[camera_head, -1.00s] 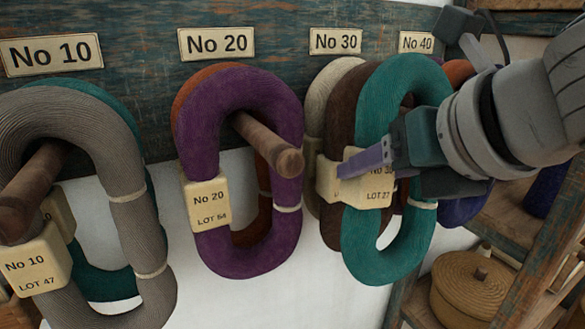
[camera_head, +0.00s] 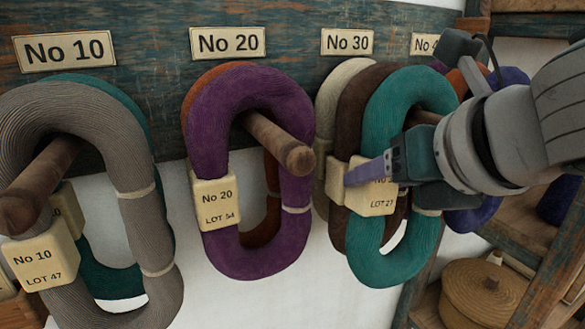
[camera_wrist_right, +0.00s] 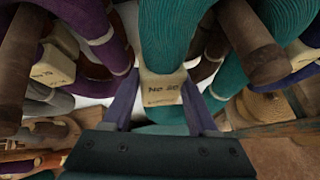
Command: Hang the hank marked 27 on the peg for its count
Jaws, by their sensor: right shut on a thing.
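The teal hank (camera_head: 382,250) has a cream tag (camera_head: 371,203) reading LOT 27; the tag's count reads No 30 in the wrist view (camera_wrist_right: 162,88). The hank hangs upright below the No 30 sign (camera_head: 347,42), in front of a brown hank (camera_head: 352,120) and a cream hank (camera_head: 328,95). My right gripper (camera_head: 368,172) is shut on the tag, one finger on each side of it in the wrist view. A bit of brown wood shows through the teal loop; I cannot tell if it is the No 30 peg or whether it carries the hank. My left gripper is out of view.
Left of it, a purple hank (camera_head: 208,130) hangs on the No 20 peg (camera_head: 280,143) and a grey hank (camera_head: 130,225) on the No 10 peg (camera_head: 38,180). Blue and orange hanks crowd behind my right gripper. A lidded basket (camera_head: 480,300) sits on a shelf at lower right.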

